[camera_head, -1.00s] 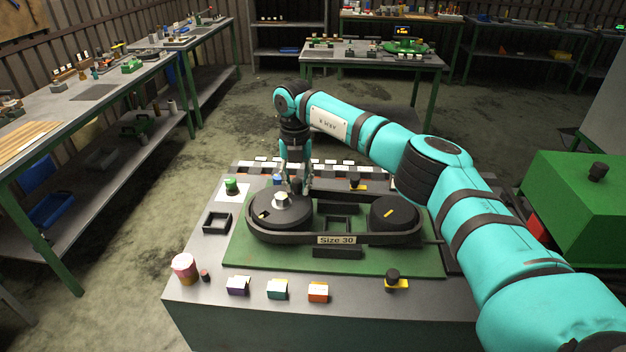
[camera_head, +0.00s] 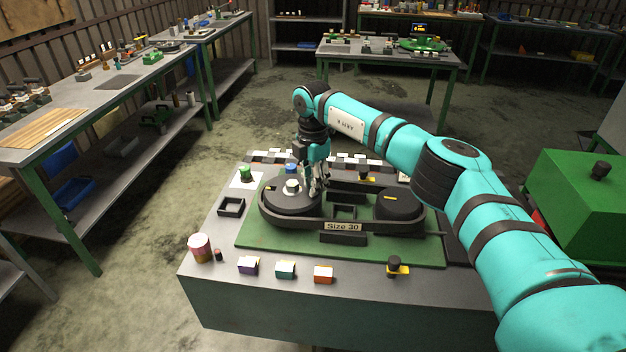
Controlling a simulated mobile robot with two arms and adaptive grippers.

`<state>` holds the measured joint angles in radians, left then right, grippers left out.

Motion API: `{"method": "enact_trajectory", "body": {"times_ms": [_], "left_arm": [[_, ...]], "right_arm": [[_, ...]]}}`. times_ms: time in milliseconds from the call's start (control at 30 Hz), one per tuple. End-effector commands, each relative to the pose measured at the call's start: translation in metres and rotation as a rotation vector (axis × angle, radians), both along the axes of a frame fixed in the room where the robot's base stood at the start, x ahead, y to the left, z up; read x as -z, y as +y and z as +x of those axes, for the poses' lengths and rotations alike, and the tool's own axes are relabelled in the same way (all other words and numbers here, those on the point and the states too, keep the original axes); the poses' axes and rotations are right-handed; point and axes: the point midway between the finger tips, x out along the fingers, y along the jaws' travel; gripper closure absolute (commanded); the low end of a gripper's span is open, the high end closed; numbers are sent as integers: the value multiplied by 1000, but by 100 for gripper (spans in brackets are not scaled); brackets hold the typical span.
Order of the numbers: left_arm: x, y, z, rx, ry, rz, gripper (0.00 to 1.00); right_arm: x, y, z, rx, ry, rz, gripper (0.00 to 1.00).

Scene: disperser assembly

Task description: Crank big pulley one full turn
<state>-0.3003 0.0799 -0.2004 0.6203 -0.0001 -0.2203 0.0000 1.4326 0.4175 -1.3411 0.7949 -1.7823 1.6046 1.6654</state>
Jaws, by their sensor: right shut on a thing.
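The big pulley (camera_head: 288,203) is a dark disc at the left of the "Size 30" unit, with a pale hub (camera_head: 292,186) at its centre and a small yellow mark near its left rim. My right gripper (camera_head: 316,192) points down at the right side of this disc. It is shut on the crank handle, which the fingers mostly hide. The small pulley (camera_head: 400,208) sits at the right with a yellow mark on top. A dark belt (camera_head: 300,224) runs around both pulleys. My left gripper is out of view.
The unit stands on a green plate (camera_head: 270,247) on a grey table. Purple, teal and orange blocks (camera_head: 285,269), a pink-topped jar (camera_head: 200,247) and a yellow-black part (camera_head: 396,267) lie along the front. A small black tray (camera_head: 231,207) is at the left. My arm crosses the right side.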

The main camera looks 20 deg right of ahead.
Motion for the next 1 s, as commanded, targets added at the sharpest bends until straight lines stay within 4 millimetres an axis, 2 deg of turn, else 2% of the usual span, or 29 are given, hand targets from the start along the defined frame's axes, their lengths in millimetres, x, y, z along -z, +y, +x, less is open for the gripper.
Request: {"method": "enact_trajectory", "body": {"times_ms": [300, 900, 933, 1000], "left_arm": [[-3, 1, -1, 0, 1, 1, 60], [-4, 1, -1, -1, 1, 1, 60], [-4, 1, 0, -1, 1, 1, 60], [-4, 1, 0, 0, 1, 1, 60]], "right_arm": [[-3, 0, 2, 142, -6, 0, 100], [-3, 0, 2, 175, -5, 0, 100], [-3, 0, 2, 175, -5, 0, 72], [-2, 0, 1, 175, -5, 0, 63]]}}
